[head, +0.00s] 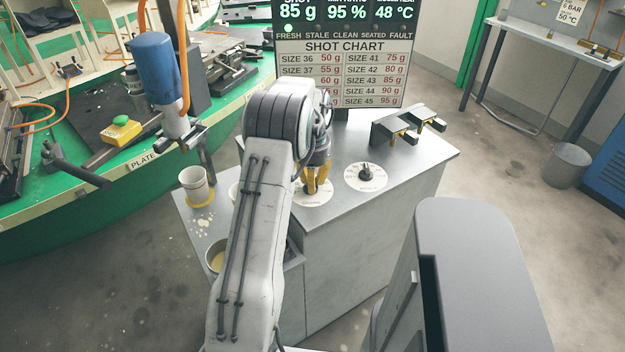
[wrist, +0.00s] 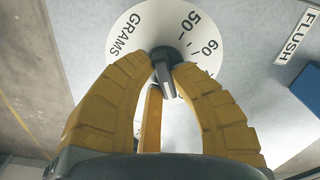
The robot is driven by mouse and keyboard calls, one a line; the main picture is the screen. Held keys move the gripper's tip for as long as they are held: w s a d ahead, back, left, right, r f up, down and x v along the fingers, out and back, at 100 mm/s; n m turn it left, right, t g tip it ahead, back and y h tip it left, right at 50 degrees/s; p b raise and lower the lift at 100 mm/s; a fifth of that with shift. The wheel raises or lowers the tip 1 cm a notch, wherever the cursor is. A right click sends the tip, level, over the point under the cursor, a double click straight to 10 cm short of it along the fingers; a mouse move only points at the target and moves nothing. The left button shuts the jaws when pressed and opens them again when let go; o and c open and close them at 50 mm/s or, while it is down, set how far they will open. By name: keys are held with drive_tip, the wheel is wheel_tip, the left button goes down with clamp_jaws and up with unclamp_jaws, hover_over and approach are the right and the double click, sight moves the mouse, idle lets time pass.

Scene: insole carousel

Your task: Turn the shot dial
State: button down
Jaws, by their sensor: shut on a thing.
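The shot dial is a dark knob (wrist: 165,68) on a white round plate (wrist: 140,32) marked GRAMS, 50 and 60. In the head view part of its plate (head: 318,200) shows on the grey cabinet top. My gripper (head: 317,188) points down over the dial, its yellow fingers closed around the knob. The fingers hide the rest of the scale. The sign (head: 345,72) shows SHOT 85 g, 95 % and 48 °C above a shot chart by size.
A second dial (head: 366,173) sits just right on the cabinet top (head: 415,155). Dark lever blocks (head: 395,130) stand behind it. A white cup (head: 194,184) and a pot (head: 216,256) are at left. The green carousel (head: 60,210) fills the left. A FLUSH label (wrist: 293,35) lies near the dial.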

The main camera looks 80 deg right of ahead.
drive_tip(key=m, duration=0.4)
drive_tip(key=shift+a+m, duration=0.15)
drive_tip(key=shift+m, duration=0.15)
drive_tip(key=shift+w+f+m+p, duration=0.1)
drive_tip(key=shift+m+p, duration=0.2)
drive_tip(key=shift+m, duration=1.5)
drive_tip(key=shift+a, duration=0.1)
drive_tip(key=c, duration=1.1)
unclamp_jaws()
drive_tip(key=shift+o, duration=0.2)
wheel_tip(320, 180, up, 12)
